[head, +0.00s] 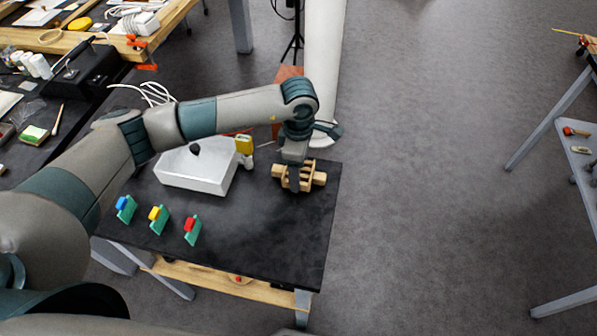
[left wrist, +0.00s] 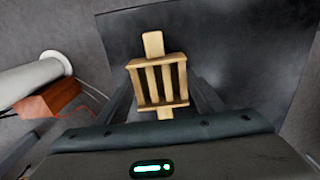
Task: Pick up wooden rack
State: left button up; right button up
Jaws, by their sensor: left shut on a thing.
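The wooden rack (head: 312,177) is a small light-wood slatted frame with a tab at each end. It is at the right side of the black table top (head: 265,240). My left gripper (head: 294,178) reaches down over the rack and is shut on it. In the left wrist view the rack (left wrist: 158,82) shows between the two fingers (left wrist: 160,98), its slats facing the camera. I cannot tell whether the rack touches the table. My right gripper is not in view.
A white box (head: 195,172) with a dark knob stands left of the rack, beside a yellow-topped item (head: 244,145). Several green pieces with coloured clips, one blue (head: 125,208), line the table's left front. A white column (head: 325,60) stands behind. The table's front right is clear.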

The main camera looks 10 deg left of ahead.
pick_arm(q)
jog(key=shift+r+b, duration=0.3)
jog(key=shift+r, duration=0.1)
jog(key=shift+s+d+r+b, duration=0.15)
jog(key=shift+r+b, duration=0.25)
jog(key=shift+r, duration=0.2)
jog(key=shift+s+d+r+b, duration=0.15)
jog(key=shift+r+b, duration=0.2)
jog(key=shift+r, duration=0.25)
jog(key=s+d+r+b, duration=0.4)
jog(key=s+d+r, duration=0.2)
jog(key=s+d, duration=0.1)
jog(key=shift+s+d+r, duration=0.15)
jog(key=shift+d+r, duration=0.25)
jog(key=shift+d, duration=0.05)
